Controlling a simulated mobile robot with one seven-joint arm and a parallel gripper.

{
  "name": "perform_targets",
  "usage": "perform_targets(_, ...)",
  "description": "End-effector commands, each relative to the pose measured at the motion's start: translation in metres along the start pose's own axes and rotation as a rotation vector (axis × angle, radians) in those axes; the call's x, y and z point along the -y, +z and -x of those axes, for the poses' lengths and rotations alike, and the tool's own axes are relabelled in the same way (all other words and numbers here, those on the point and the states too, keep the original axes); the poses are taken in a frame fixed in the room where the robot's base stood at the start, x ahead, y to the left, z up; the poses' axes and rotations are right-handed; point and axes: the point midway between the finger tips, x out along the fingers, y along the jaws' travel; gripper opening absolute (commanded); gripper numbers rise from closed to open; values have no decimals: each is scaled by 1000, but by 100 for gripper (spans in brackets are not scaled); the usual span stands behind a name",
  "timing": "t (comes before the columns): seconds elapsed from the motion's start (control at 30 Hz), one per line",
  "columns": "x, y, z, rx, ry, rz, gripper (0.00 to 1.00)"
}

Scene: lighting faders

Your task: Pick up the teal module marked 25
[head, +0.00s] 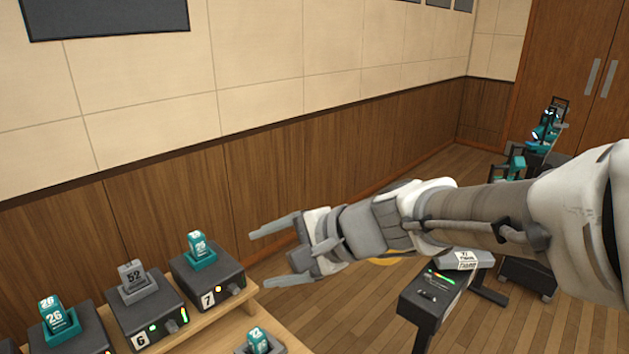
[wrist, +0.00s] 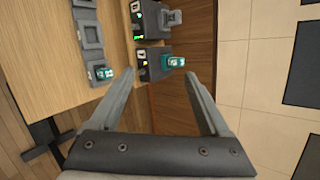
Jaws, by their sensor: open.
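In the wrist view a teal module (wrist: 177,61) on the nearest box, apparently the same one, appears beyond and between my fingertips. My gripper (head: 252,262) is open and empty, with its fingers pointing left toward box 7. In the head view it is a little right of the module and apart from it. Its two fingers also show in the wrist view (wrist: 160,73).
Box 6 carries a grey module marked 52 (head: 134,275), and a teal module marked 26 (head: 54,316) stands further left. Another teal module (head: 257,341) sits in a low holder at the table's front. The wooden table (head: 205,325) stands near the panelled wall. A black console (head: 436,297) stands right.

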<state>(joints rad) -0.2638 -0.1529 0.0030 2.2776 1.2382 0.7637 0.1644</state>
Motion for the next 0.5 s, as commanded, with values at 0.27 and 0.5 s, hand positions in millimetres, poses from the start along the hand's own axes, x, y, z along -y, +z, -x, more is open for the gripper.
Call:
perform_targets(0.27,47,-12,-71,80,-154,-446,80)
perform_targets(0.5,62,-36,-135,92,-255,-849,80)
